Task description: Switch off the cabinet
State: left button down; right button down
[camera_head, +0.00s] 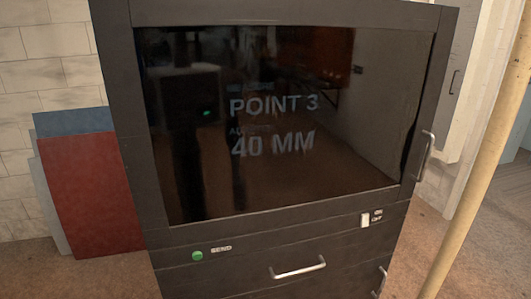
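The dark cabinet (152,232) stands in the middle of the head view. Its upper front is a glossy dark screen (350,130) with dim text reading "POINT 3" and "40 MM". I cannot tell the switch's position. A round green button (197,256) labelled "SEND" is at the lower left. Neither of my grippers shows in this view.
A metal drawer handle (298,268) is on the lower front, and a vertical handle (424,157) is on the right. Red (92,190) and blue (73,122) panels lean at the left. A pale pole (480,180) slants at the right. Brown floor shows on both sides.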

aim_at(364, 217)
jog(key=k+l+u, duration=0.15)
jog(key=l, duration=0.3)
jog(key=k+l+u, duration=0.1)
jog(key=l, duration=0.3)
jog(key=k+l+u, duration=0.15)
jog(key=k+l, duration=0.15)
jog(key=k+l+u, duration=0.1)
jog(key=k+l, duration=0.15)
jog(key=l, duration=0.2)
